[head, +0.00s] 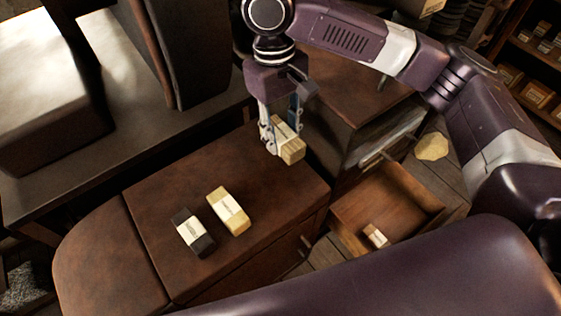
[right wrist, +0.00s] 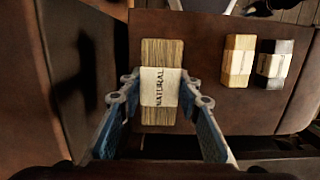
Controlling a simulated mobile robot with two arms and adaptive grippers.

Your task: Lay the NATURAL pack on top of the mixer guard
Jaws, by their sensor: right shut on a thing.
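The NATURAL pack (right wrist: 162,87) is a tan, striped block with a white paper band reading NATURAL. It is between the fingers of my right gripper (right wrist: 163,105), which is shut on it. In the head view the pack (head: 292,151) hangs from my right gripper (head: 281,134), over the far right part of a brown cabinet top. I cannot tell how close its underside is to that top. I cannot tell for sure which surface is the mixer guard. My left gripper is not in view.
A yellow pack (head: 229,211) and a black pack (head: 193,233) lie side by side on the brown cabinet top (head: 150,205). An open drawer (head: 388,198) at right holds a small banded pack (head: 375,236). A grey bench (head: 125,110) with large blocks stands at upper left.

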